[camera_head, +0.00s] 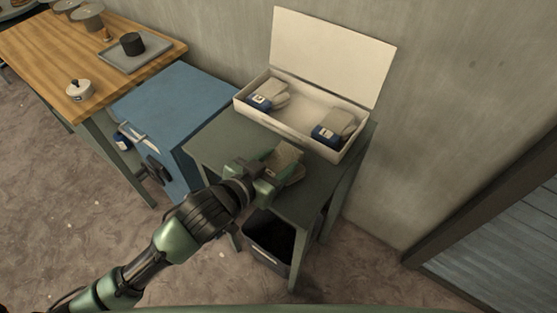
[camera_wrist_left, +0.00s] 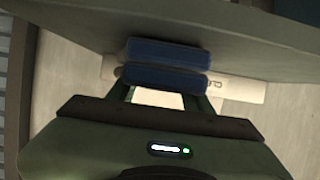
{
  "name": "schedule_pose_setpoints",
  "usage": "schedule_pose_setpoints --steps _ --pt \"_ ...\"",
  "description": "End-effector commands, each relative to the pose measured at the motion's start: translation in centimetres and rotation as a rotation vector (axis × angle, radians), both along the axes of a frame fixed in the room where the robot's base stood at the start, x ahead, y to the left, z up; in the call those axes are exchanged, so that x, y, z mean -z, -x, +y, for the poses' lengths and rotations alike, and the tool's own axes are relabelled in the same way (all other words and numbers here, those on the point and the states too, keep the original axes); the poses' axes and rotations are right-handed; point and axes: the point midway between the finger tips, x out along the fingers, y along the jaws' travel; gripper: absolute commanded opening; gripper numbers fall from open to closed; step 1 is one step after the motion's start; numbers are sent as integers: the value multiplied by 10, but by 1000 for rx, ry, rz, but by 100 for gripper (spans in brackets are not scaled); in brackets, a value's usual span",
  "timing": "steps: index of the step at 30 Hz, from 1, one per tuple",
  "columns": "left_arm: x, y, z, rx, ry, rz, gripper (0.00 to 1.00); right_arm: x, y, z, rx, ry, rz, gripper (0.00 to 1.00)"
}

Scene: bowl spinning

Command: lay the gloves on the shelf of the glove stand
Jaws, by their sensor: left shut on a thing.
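My left gripper (camera_head: 262,182) is shut on a beige-grey bundle that looks like gloves (camera_head: 286,163), over the front part of a dark green stand (camera_head: 222,142). I cannot tell whether the bundle touches the stand's top. In the left wrist view, two stacked blue bands (camera_wrist_left: 165,77) show just past my left gripper (camera_wrist_left: 162,98); they look like glove cuffs. An open white box (camera_head: 300,105) stands on the back of the stand. Grey gloves with blue cuffs lie in it, at the left (camera_head: 268,96) and at the right (camera_head: 334,128). My right gripper is out of view.
The box's raised lid (camera_head: 333,55) stands near the wall. A dark bin (camera_head: 270,240) sits under the stand. A blue cabinet (camera_head: 175,105) and a wooden bench (camera_head: 60,45) stand to the left. The floor to the right is clear up to a dark-framed panel (camera_head: 490,225).

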Motion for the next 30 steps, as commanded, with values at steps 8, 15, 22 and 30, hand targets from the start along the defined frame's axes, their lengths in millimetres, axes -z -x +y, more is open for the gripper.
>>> schedule_pose_setpoints --steps 8,15,22,30 --pt "2 0 0 0 1 -1 72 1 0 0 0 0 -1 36" --pt "2 0 0 0 1 -1 72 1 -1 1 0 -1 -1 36" --pt "-6 14 10 1 1 1 72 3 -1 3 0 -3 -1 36" --pt "-28 59 43 1 0 2 72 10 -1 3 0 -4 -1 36"
